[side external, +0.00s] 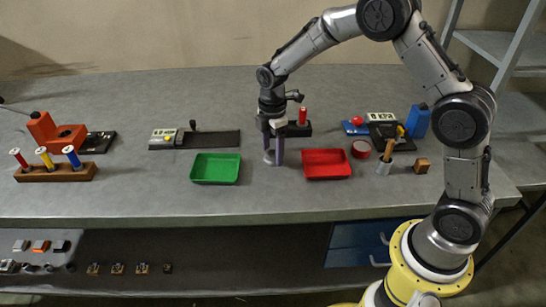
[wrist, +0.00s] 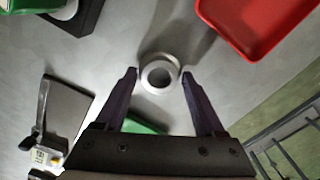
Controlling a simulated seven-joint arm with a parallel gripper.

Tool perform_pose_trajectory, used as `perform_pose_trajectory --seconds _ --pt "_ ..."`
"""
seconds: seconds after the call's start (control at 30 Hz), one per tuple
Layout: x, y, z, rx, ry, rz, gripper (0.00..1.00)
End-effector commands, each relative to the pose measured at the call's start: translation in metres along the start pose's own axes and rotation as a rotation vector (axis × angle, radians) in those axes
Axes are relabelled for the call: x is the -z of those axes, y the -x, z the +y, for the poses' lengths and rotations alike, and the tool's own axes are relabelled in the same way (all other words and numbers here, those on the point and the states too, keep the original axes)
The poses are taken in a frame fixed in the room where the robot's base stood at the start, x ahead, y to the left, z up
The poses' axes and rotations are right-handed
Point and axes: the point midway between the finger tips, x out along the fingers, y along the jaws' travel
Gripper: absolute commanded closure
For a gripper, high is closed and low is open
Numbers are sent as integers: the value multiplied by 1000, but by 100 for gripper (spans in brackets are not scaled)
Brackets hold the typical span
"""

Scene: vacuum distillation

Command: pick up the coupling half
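The coupling half is a short silvery metal ring with a dark round hole, standing on the grey bench; in the wrist view the coupling half (wrist: 159,58) lies between my fingertips. My gripper (wrist: 160,73) is open, one finger on each side of it, with a narrow gap seeming to show at each side. In the side external view my gripper (side external: 273,160) points straight down close to the bench, between the green and red trays. There the fingers largely hide the coupling half.
A green tray (side external: 215,181) stands left of my gripper and a red tray (side external: 326,177) close to its right. A dark stand with a red piece (side external: 303,116) is just behind. A red ring-shaped item (side external: 361,149) and a cup with brushes (side external: 384,167) stand farther right.

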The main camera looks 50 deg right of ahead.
Motion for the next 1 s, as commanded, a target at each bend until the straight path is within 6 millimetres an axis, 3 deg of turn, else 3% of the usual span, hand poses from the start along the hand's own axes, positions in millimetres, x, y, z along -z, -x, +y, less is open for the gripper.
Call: perform_pose_trajectory --seconds 0.07,0.37,0.8,1.0 --pt "0 0 0 0 0 0 45" --pt "0 1 0 -1 0 0 99" --pt "0 3 1 -4 0 1 100" --pt "0 16 2 -7 0 2 100"
